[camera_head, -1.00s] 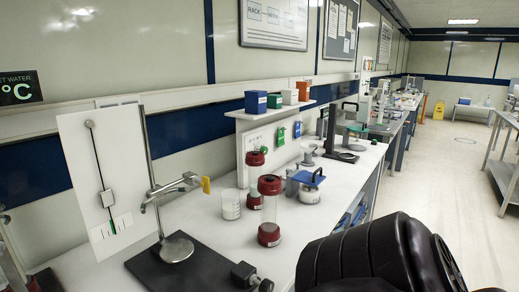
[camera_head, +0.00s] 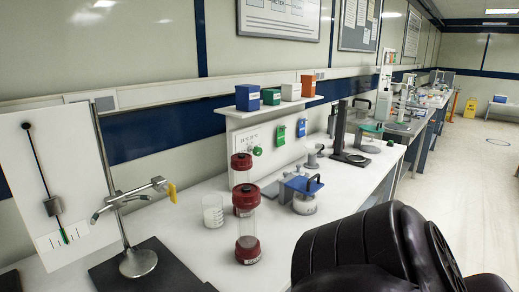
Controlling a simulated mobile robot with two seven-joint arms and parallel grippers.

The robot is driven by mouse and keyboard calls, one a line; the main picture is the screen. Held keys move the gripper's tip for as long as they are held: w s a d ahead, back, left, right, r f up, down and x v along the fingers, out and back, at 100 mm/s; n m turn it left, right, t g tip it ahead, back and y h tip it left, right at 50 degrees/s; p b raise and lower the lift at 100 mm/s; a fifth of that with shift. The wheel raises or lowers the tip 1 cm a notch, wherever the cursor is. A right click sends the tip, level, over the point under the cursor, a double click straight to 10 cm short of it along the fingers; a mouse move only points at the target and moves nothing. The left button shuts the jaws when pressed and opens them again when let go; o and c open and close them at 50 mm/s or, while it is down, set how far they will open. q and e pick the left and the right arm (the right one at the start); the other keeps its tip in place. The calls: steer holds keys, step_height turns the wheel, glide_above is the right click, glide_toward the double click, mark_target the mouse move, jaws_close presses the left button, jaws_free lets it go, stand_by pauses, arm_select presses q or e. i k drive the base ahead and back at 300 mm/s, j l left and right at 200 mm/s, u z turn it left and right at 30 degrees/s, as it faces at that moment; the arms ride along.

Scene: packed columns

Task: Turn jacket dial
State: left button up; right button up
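I cannot make out a part that is clearly the jacket dial. A clear column with dark red end caps (camera_head: 247,225) stands upright on the white bench (camera_head: 195,250). A second red-capped column (camera_head: 241,168) stands behind it, partly hidden. A small round green piece (camera_head: 257,151) shows near the panel under the shelf; its kind is unclear. Neither gripper is in view. A bulky black arm part of mine fills the lower right and hides some of the bench.
A metal stand with a clamp (camera_head: 138,262) and a white board with a sliding weight (camera_head: 52,205) are at the left. A beaker (camera_head: 212,210) and a blue-topped device (camera_head: 303,192) flank the columns. Colored boxes (camera_head: 247,97) sit on the shelf.

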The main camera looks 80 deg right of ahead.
mark_target(257, 151)
steer(key=k+l, duration=0.2)
steer(key=l, duration=0.2)
steer(key=k+l+u, duration=0.1)
steer(key=l, duration=0.3)
steer(key=k+l, duration=0.55)
steer(key=l, duration=0.25)
steer(key=i+u, duration=0.05)
